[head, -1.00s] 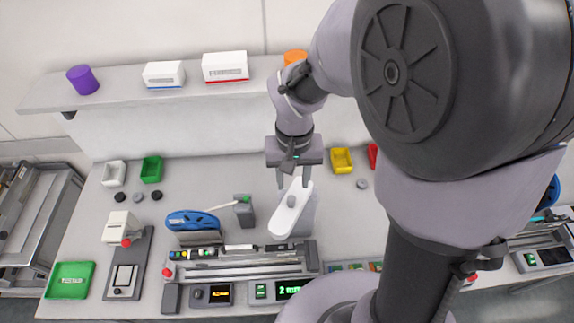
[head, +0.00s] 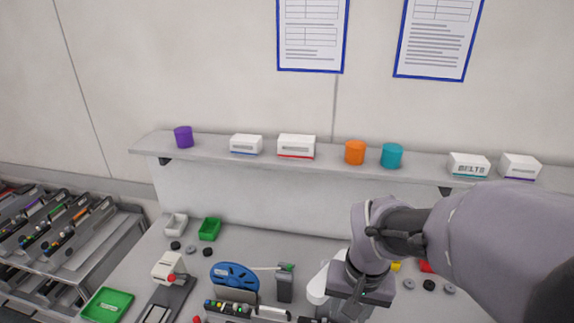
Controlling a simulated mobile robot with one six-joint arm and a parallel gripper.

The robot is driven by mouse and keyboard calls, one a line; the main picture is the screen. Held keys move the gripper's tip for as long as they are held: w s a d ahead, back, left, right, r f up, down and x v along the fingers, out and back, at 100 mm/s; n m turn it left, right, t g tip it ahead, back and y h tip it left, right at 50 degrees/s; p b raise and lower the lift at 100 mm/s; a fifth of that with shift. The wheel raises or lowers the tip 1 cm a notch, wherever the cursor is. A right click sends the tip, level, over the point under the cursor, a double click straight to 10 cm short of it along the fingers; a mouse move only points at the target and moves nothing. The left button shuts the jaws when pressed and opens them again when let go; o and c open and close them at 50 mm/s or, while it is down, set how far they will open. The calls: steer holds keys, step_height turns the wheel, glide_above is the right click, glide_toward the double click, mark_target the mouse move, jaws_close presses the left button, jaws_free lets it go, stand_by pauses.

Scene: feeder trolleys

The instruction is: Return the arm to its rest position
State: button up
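My arm (head: 480,240) reaches in from the right side of the head view. It bends at a grey wrist joint above the bench. My gripper (head: 360,285) hangs below the wrist, over the right part of the bench fixtures. Its body shows, but its fingers are not clear, so I cannot tell their opening. A white rounded part (head: 319,285) shows just left of the gripper, partly hidden behind it.
A shelf (head: 215,147) with cups and boxes runs behind the arm. The bench holds a blue reel (head: 235,279), a grey post (head: 285,284), a green tray (head: 108,305) and small bins (head: 209,229). A trolley rack (head: 95,262) stands at left.

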steer(key=s+a+f+m+t+b, duration=0.1)
steer(key=s+f+t+b, duration=0.1)
steer(key=s+f+b, duration=0.2)
steer(key=s+a+f+t+y+b, duration=0.1)
steer(key=s+f+b, duration=0.4)
steer(key=b, duration=1.3)
step_height(320, 180, down, 5)
steer(key=shift+s+r+m+t+y+b, duration=0.15)
steer(key=shift+s+m+t+y+b, duration=0.2)
steer(key=shift+t, duration=0.55)
steer(key=shift+w, duration=0.1)
